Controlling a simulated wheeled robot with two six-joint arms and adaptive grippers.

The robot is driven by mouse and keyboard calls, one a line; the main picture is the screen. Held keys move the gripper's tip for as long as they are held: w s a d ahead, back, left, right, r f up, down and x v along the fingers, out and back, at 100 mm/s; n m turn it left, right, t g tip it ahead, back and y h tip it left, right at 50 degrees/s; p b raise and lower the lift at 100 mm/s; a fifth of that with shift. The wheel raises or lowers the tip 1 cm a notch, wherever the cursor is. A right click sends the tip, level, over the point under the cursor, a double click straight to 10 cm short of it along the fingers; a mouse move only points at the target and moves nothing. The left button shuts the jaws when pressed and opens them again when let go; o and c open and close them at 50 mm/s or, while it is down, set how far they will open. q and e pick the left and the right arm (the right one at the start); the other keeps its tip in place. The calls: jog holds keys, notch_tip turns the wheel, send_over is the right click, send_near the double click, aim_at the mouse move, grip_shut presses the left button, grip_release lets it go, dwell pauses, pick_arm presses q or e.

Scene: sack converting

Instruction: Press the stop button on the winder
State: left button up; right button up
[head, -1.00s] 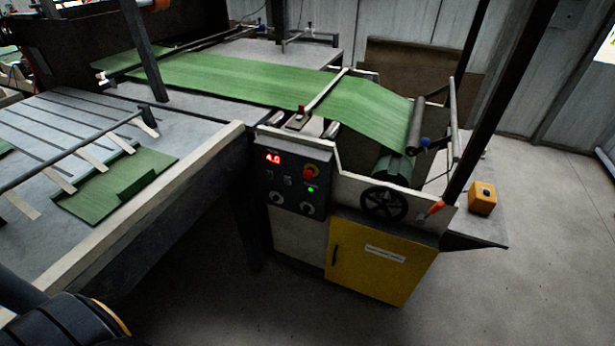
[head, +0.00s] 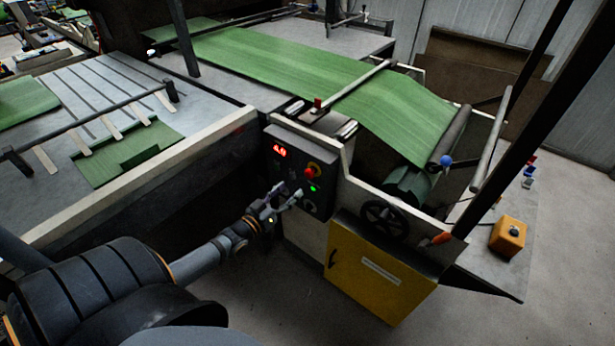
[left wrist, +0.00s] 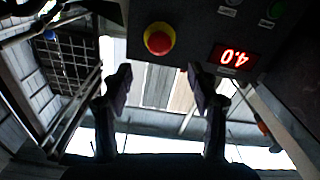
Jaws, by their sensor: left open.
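The winder's dark control panel (head: 290,165) faces me at the middle of the head view. Its red mushroom stop button (head: 309,171) sits on a yellow collar, right of a red-lit display (head: 280,151). My left gripper (head: 287,192) is open, just in front of the panel and a little below and left of the button. In the left wrist view the red button (left wrist: 159,39) shows beyond the two spread fingertips (left wrist: 160,78), centred between them and apart from them. The display (left wrist: 235,56) reads 4.0 upside down there. My right gripper is not in view.
A green lamp (head: 313,188) is just below the button. A black handwheel (head: 385,220) and yellow cabinet door (head: 378,268) are at lower right. A green sheet (head: 340,85) runs over the winder. An orange box (head: 508,236) stands at right. The slatted table's pale rail (head: 150,180) is at left.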

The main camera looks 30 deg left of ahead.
aim_at(307, 175)
pick_arm(q)
jog(key=w+b, duration=0.1)
jog(key=w, duration=0.1)
jog(key=w+b, duration=0.2)
jog(key=w, duration=0.1)
jog(key=w+d+b, duration=0.1)
jog(key=w, duration=0.2)
jog(key=shift+w+f+b, duration=0.2)
jog(key=shift+f+b, duration=0.15)
jog(key=shift+w+r, duration=0.2)
jog(key=shift+w, duration=0.2)
jog(key=shift+r, duration=0.1)
jog(key=shift+c, duration=0.6)
grip_shut()
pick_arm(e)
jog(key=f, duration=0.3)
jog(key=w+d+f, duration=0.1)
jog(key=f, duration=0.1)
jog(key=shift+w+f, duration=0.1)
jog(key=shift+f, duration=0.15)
